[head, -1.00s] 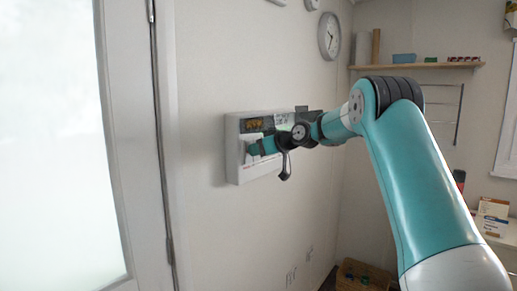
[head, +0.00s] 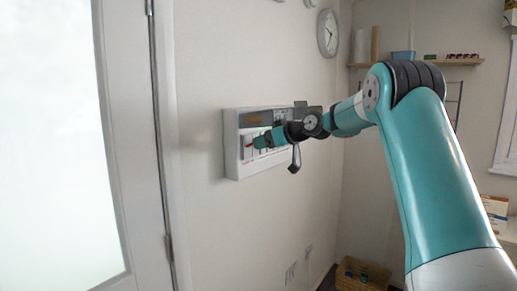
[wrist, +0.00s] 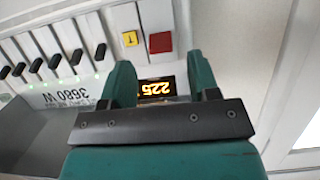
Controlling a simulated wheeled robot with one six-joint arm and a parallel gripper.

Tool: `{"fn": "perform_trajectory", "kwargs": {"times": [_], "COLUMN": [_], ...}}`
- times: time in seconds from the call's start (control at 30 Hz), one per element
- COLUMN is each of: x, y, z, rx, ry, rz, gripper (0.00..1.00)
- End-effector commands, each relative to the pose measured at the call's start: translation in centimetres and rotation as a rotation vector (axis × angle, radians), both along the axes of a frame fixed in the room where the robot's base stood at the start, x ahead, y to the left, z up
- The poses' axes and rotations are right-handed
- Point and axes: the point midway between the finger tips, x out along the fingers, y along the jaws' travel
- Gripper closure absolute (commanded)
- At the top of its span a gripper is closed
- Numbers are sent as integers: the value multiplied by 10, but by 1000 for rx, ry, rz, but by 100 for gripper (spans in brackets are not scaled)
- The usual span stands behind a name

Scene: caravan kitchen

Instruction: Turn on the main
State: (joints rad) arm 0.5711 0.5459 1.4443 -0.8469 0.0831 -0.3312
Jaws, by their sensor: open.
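A white wall panel (head: 232,158) hangs beside the door frame. In the wrist view it appears upside down, with a red square piece (wrist: 160,42) beside a small yellow label (wrist: 130,39). A lit display (wrist: 158,88) reads 225 in orange. A row of black switches (wrist: 53,61) runs to the left, with several green lights lit. I cannot tell which way the red piece is set. My gripper (head: 260,141) is at the panel's front; in the wrist view my gripper (wrist: 160,75) is open and empty, its fingers on either side of the display. Contact cannot be told.
A glazed door (head: 55,140) stands at the left. A round clock (head: 327,33) hangs above right. A wooden shelf (head: 440,64) and a window edge are further right. A crate (head: 360,275) sits low in the corner.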

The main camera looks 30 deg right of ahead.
Motion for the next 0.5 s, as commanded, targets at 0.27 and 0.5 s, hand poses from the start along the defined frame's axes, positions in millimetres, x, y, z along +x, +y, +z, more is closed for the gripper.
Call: {"fn": "perform_trajectory", "kwargs": {"times": [0.27, 0.5], "x": [-66, -106], "y": [-26, -40], "z": [21, 40], "rx": [-2, -2], "ry": [-3, -3], "rz": [-6, -4], "gripper": [45, 45]}}
